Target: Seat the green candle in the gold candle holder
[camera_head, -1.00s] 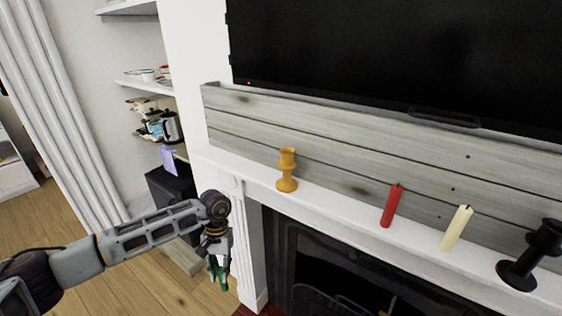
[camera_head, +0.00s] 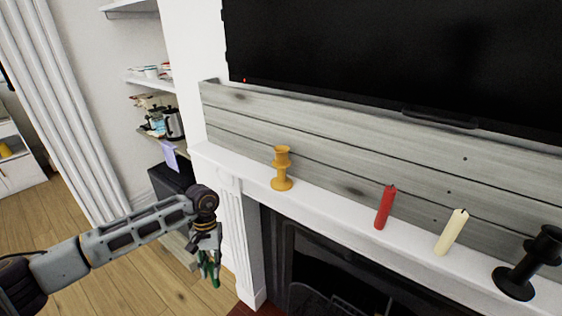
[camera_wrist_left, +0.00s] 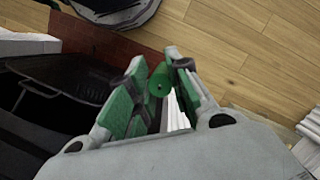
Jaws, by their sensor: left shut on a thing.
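The gold candle holder (camera_head: 282,170) stands upright and empty on the white mantel shelf, near its left end. My left gripper (camera_head: 209,268) hangs in front of and below the mantel's left end, pointing down, to the lower left of the holder. It is shut on the green candle (camera_wrist_left: 159,80), which shows end-on between the fingers in the left wrist view. In the head view the candle is mostly hidden by the fingers. My right gripper is not in view.
On the mantel (camera_head: 330,211), right of the holder, stand a red candle (camera_head: 385,207), a cream candle (camera_head: 451,232) and a black candle holder (camera_head: 529,264). A television (camera_head: 400,60) hangs above. The fireplace opening is below. Shelves with kitchenware stand at the left.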

